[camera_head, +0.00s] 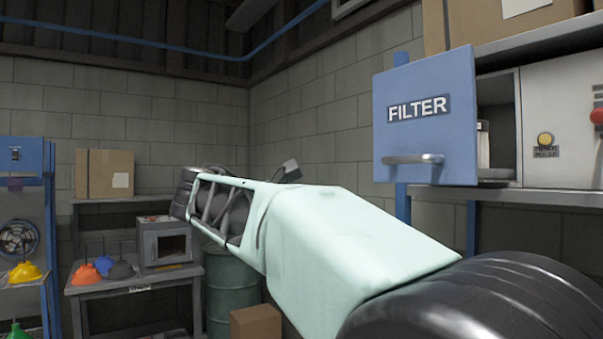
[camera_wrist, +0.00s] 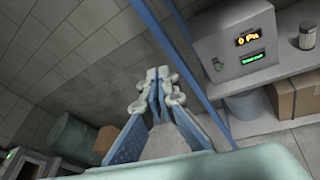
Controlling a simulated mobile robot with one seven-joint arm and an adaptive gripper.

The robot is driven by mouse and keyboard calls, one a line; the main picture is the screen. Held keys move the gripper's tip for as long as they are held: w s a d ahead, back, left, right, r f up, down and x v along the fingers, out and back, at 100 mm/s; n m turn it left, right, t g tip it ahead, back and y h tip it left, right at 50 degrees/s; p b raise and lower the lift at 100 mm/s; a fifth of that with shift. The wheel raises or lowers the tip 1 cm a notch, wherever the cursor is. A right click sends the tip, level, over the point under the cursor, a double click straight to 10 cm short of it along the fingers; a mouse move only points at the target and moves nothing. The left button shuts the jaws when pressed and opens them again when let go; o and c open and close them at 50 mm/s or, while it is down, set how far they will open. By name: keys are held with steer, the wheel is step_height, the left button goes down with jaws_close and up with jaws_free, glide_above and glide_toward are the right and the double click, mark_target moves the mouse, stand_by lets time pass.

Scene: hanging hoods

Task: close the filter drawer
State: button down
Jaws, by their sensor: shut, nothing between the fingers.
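The filter drawer (camera_head: 425,155) shows in the head view at the upper right. Its blue front carries a FILTER label and a grey bar handle (camera_head: 413,159). The drawer stands out from the white cabinet (camera_head: 562,125), with an open gap behind its front where a pale object partly shows. My gripper (camera_wrist: 158,75) shows in the wrist view with its fingers together and nothing between them. In the head view my pale green arm passes below and left of the drawer. The drawer cannot be made out in the wrist view.
A blue post (camera_wrist: 180,60) stands right beside my gripper. A display box (camera_wrist: 232,45) and a jar (camera_wrist: 307,36) sit on a shelf. Cardboard boxes (camera_head: 256,325) and a green drum (camera_head: 232,290) stand near the wall. A workbench (camera_head: 135,280) is at left.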

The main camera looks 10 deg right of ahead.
steer(key=s+d+r+g+h, duration=0.25)
steer(key=s+r+h, duration=0.25)
steer(key=r, duration=0.3)
steer(key=p+x, duration=0.2)
steer(key=x, duration=1.3)
steer(key=shift+f+n, duration=0.15)
steer(key=shift+n, duration=0.25)
steer(key=shift+w+a, duration=0.1)
